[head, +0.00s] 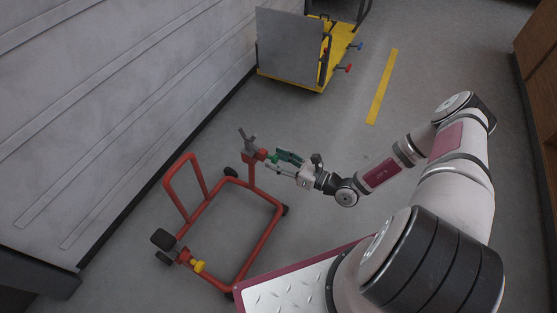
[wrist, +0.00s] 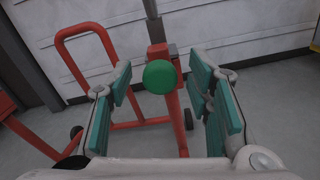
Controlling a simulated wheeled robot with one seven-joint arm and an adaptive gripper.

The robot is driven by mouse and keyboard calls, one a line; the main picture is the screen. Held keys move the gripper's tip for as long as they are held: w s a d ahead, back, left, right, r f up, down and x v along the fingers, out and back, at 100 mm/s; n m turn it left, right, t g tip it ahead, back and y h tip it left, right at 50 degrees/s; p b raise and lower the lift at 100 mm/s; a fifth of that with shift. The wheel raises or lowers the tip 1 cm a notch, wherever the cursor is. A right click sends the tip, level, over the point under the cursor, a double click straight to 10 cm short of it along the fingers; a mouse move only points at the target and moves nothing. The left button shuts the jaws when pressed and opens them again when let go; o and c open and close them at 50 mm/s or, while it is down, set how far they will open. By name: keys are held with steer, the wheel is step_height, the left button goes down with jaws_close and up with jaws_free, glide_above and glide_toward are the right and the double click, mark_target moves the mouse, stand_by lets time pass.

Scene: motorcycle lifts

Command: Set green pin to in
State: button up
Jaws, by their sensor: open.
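The green pin (wrist: 160,77) shows its round knob facing me in the wrist view, between my open fingers and apart from both. It sits at the top of a red post on the red stand (wrist: 88,35). In the head view the green pin (head: 271,158) is small, just left of my fingertips. My gripper (head: 281,162) has its green-padded fingers spread on either side of the knob; it also shows in the wrist view (wrist: 165,95). The pin's shaft is hidden behind the knob, so I cannot tell how deep it sits.
A yellow knob (head: 198,266) is on the near end of the red stand. A yellow lift (head: 345,45) with red and blue knobs stands at the back. A pale wall (head: 100,100) runs along the left. Floor right of the stand is clear up to my arm.

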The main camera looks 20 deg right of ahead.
steer(key=v, duration=1.2)
